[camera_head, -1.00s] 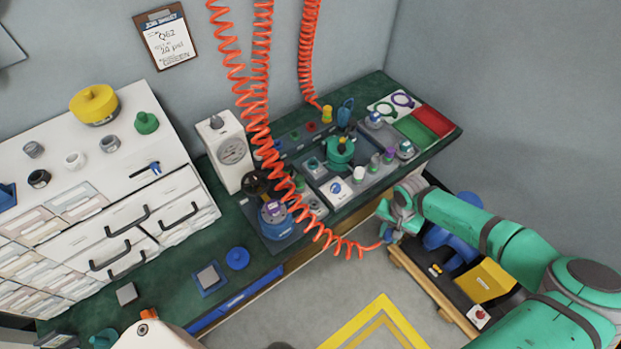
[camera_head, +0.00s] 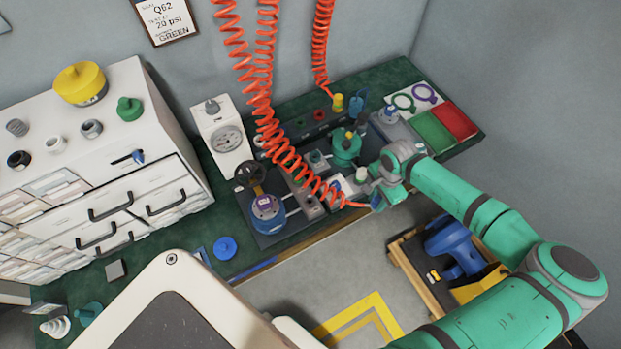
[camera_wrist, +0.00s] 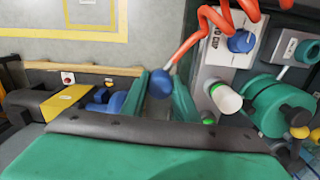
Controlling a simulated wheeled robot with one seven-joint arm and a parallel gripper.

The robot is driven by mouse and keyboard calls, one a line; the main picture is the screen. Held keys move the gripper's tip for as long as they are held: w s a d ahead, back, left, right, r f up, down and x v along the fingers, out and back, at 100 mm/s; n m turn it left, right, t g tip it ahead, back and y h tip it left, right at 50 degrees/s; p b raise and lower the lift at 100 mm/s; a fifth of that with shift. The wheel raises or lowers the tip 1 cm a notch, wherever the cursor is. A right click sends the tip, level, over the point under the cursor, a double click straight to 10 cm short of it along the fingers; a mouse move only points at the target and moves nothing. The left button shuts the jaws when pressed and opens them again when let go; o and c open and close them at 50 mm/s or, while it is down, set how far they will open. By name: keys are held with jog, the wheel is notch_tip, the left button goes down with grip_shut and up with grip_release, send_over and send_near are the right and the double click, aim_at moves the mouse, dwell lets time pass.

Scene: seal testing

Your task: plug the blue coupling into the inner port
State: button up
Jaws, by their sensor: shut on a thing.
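The blue coupling (camera_wrist: 160,84), on the end of a red coiled hose (camera_wrist: 203,38), sits between the two green fingers of my gripper (camera_wrist: 162,98) in the wrist view. My gripper is shut on it. In the head view my gripper (camera_head: 381,193) is at the front edge of the bench, beside a white-capped cylinder (camera_head: 361,175) and in front of a green vessel (camera_head: 346,146). The coupling is in the air, apart from any port. I cannot tell which opening is the inner port; the arm hides part of that area.
A second red hose ends in a yellow coupling (camera_head: 338,103) at the back. A blue valve body (camera_head: 267,208) stands left of my gripper. In the wrist view a white panel with a blue knob (camera_wrist: 241,41) lies right of the coupling. A wooden-edged cart (camera_head: 405,262) is below.

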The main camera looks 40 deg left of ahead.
jog(key=s+a+r+m, duration=0.1)
jog(key=a+m, duration=0.1)
jog(key=a, duration=0.1)
jog(key=s+a+r+m, duration=0.1)
jog(key=s+a+m, duration=0.1)
jog(key=a+m, duration=0.1)
jog(key=s+a+r+m, duration=0.1)
jog(key=s+a+m, duration=0.1)
jog(key=a, duration=0.2)
jog(key=shift+s+a, duration=0.15)
jog(key=shift+s, duration=0.1)
jog(key=s+a+r+m, duration=0.55)
jog(key=a+m, duration=0.25)
jog(key=m, duration=0.3)
jog(key=shift+f, duration=2.9)
jog(key=shift+f, duration=1.4)
jog(key=o, duration=1.2)
